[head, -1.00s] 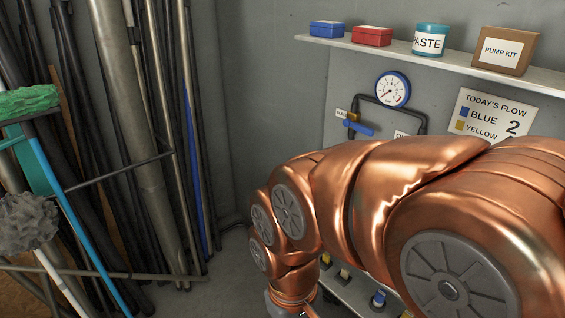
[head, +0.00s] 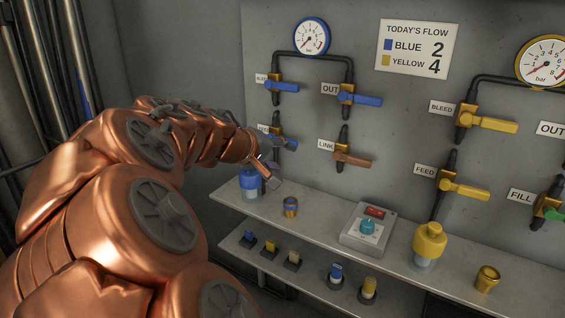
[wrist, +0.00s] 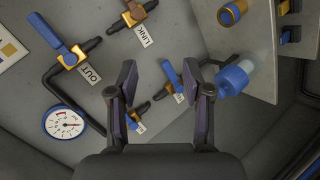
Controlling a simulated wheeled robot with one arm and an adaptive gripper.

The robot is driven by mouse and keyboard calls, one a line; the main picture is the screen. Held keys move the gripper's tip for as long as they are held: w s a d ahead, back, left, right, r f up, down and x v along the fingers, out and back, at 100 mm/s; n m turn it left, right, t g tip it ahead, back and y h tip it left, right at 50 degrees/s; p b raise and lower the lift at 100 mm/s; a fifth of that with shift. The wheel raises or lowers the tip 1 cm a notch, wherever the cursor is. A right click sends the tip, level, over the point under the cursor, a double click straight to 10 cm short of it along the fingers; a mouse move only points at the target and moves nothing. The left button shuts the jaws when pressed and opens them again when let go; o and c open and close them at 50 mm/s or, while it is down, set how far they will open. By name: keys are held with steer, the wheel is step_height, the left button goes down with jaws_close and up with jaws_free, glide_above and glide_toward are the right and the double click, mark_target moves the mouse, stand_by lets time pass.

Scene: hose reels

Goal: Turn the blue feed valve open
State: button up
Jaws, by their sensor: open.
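The blue feed valve (head: 285,142) is on the wall panel at left, below the blue bleed valve (head: 275,86). My gripper (head: 276,162) is open in front of the panel, just below and beside this handle. In the wrist view the fingers (wrist: 163,92) stand wide apart, with the feed valve (wrist: 171,75) and its label showing between them, close to the right finger. Nothing is held. I cannot tell whether a finger touches the handle.
The blue out valve (head: 360,97) and brown link valve (head: 352,158) are to the right. A blue-capped bottle (head: 249,183) stands on the shelf (head: 320,215) just below my gripper, with a small ringed cup (head: 290,207) and a switch box (head: 368,230).

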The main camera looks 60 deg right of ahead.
steer(key=w+d+f+n+t+h+b, duration=0.1)
steer(key=w+d+f+n+h+b, duration=0.25)
steer(key=w+d+b, duration=0.35)
steer(key=w+d+f+n+t+h+b, duration=0.1)
steer(key=w+d+f+n+h+b, duration=0.2)
steer(key=w+d+f+b, duration=0.4)
steer(key=shift+m, duration=0.25)
steer(key=shift+s+d+r, duration=0.2)
steer(key=shift+d+r, duration=0.1)
steer(key=shift+d, duration=1.15)
steer(key=shift+s+d+r, duration=0.2)
steer(key=shift+d+r, duration=0.05)
steer(key=shift+d, duration=1.15)
steer(key=shift+s+d+r, duration=0.2)
steer(key=shift+d+r, duration=0.1)
steer(key=shift+d, duration=1.15)
jaws_close()
